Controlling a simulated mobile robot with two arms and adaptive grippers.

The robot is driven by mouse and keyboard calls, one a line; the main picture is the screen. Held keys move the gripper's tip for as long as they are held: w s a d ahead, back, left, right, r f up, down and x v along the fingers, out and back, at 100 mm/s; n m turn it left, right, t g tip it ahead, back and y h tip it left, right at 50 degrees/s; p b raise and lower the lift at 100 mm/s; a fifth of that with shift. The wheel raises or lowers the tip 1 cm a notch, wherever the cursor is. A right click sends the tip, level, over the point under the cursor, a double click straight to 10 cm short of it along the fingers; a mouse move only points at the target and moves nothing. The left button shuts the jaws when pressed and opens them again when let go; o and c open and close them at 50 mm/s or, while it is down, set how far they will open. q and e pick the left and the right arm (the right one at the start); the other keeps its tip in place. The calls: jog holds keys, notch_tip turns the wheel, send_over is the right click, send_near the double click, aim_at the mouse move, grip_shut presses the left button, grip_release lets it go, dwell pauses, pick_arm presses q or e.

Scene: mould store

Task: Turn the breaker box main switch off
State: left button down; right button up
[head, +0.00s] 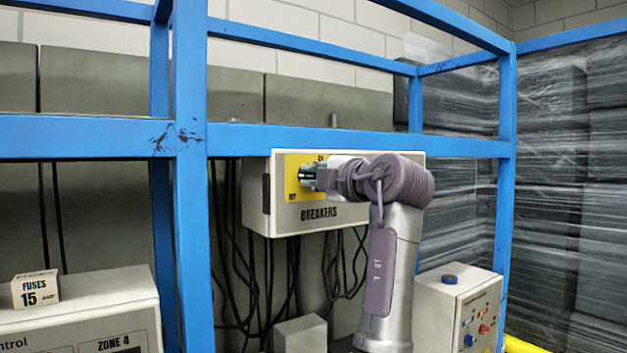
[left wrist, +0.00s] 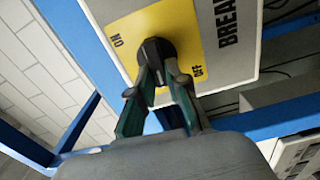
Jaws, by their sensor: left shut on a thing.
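In the left wrist view a dark round main switch (left wrist: 155,50) sits on the yellow plate (left wrist: 187,30), between ON and OFF. My left gripper (head: 310,178) is at the plate. Its two fingers (left wrist: 158,72) are shut on the switch from either side. The fingers partly hide the switch, and I cannot tell which mark it points to. My right gripper is not in view.
Blue rack posts and beams (head: 190,200) stand close in front and around the box. Black cables (head: 245,270) hang below it. A FUSES box (head: 36,289) rests on a control box at lower left. Another control box (head: 433,312) with buttons stands at lower right.

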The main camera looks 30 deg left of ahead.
pick_arm(q)
jog(key=shift+f+n, duration=0.15)
jog(key=shift+n, duration=0.35)
jog(key=c, duration=1.1)
grip_release()
jog(key=shift+c, duration=0.2)
jog(key=v, duration=1.2)
